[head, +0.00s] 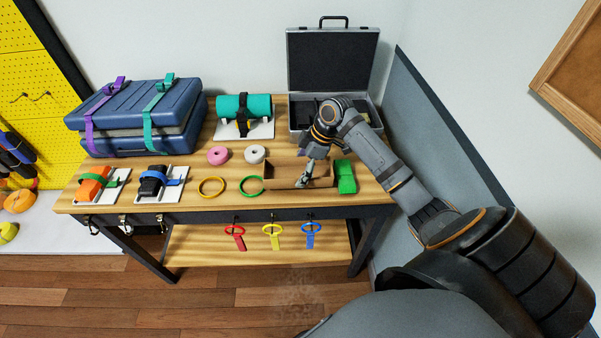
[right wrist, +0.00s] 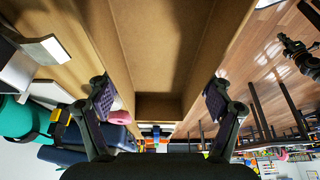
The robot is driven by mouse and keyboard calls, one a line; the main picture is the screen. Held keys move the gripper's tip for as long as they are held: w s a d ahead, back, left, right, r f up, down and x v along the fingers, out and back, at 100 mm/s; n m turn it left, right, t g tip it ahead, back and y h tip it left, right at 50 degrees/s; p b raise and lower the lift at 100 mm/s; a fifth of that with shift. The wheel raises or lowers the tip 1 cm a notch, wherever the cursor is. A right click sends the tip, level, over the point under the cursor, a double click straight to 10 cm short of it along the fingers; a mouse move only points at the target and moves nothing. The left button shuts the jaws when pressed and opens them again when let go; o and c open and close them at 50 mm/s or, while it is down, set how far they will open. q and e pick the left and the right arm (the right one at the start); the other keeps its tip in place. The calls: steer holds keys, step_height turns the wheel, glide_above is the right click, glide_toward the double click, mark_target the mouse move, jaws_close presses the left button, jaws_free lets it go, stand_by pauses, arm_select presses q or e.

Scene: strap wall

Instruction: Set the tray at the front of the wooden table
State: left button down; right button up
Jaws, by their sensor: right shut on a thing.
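The tray (head: 281,183) is a long, open, brown box at the right part of the wooden table (head: 225,207), close behind the table's front edge. I cannot tell whether it rests on the top or is slightly raised. My right gripper (head: 306,176) comes down onto the tray's right half and is shut on it. In the right wrist view, the fingers of the right gripper (right wrist: 160,97) stand wide apart on either side of the tray (right wrist: 161,106), which looks empty. My left gripper is not in view.
A green block (head: 345,177) stands close right of the tray and a green ring (head: 251,185) lies close left. Pink and white rolls (head: 218,155) lie behind. An open black case (head: 333,65) stands at the back right. Colored tags (head: 272,238) hang below the front edge.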

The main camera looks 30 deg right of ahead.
steer(key=shift+s+a+f, duration=0.1)
steer(key=shift+f, duration=0.95)
steer(key=shift+c, duration=1.1)
steer(key=shift+s, duration=0.1)
steer(key=o, duration=1)
steer(key=shift+c, duration=0.2)
steer(key=o, duration=0.3)
steer(key=shift+f, duration=0.1)
steer(key=shift+o, duration=0.2)
steer(key=shift+r, duration=0.2)
steer(key=v, duration=1.1)
steer(key=shift+r+b, duration=0.35)
